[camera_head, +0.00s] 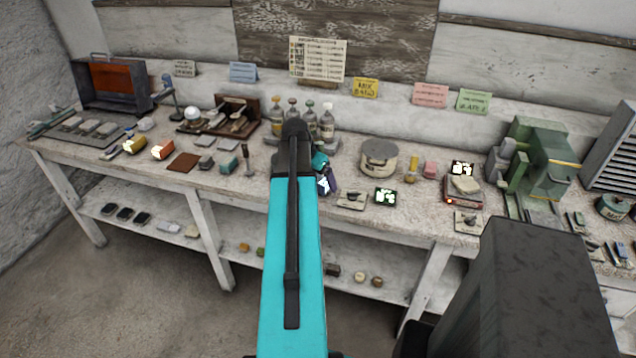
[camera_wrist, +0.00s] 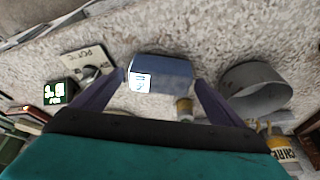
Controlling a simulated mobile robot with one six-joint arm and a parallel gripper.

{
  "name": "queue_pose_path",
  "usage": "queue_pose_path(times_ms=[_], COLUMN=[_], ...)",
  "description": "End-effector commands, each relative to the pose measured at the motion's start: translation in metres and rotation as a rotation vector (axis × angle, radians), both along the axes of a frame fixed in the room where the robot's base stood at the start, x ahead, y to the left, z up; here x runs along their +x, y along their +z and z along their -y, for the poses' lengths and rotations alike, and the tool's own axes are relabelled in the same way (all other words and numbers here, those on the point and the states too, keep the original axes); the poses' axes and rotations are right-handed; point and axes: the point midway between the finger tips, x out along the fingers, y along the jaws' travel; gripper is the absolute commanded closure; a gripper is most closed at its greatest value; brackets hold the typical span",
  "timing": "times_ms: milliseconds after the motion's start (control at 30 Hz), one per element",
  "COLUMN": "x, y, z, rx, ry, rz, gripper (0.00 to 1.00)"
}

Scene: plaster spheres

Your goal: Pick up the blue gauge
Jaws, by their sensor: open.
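The blue gauge (camera_wrist: 172,70) is a small blue block with a bright, pale display face, lying on the pale speckled bench in the wrist view. In the head view only a bit of its lit face (camera_head: 323,185) shows beside my gripper. My gripper (camera_wrist: 160,77) is open, with one dark finger at each side of the gauge. The fingertips are close to its two ends; I cannot tell whether they touch it. In the head view my gripper (camera_head: 328,183) is low over the bench, with the teal arm hiding much around it.
A green-lit display (camera_head: 385,196) and a small plate with a knob (camera_head: 351,200) stand to the right. Several bottles (camera_head: 327,122) stand behind. A round grey-topped pot (camera_head: 379,158) is at the back right. In the wrist view a grey cylinder (camera_wrist: 255,92) is close to the right finger.

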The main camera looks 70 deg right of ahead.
Motion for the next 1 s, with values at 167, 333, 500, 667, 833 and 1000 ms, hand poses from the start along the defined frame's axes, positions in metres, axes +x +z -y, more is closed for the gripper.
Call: queue_pose_path(times_ms=[167, 333, 500, 667, 833, 1000], x=[-0.0011, -0.0014, -0.0014, -0.0015, -0.0016, -0.0017], y=[-0.0076, -0.0084, -0.0083, -0.0082, -0.0082, -0.0081], z=[0.0027, 0.003, 0.0029, 0.0029, 0.0029, 0.003], rx=[0.001, 0.0, 0.0, 0.0, 0.0, 0.0], ry=[0.0, 0.0, 0.0, -0.001, -0.001, -0.001], rz=[-0.001, 0.0, 0.0, 0.0, -0.001, -0.001], gripper=[0.08, 0.08, 0.08, 0.08, 0.25, 0.53])
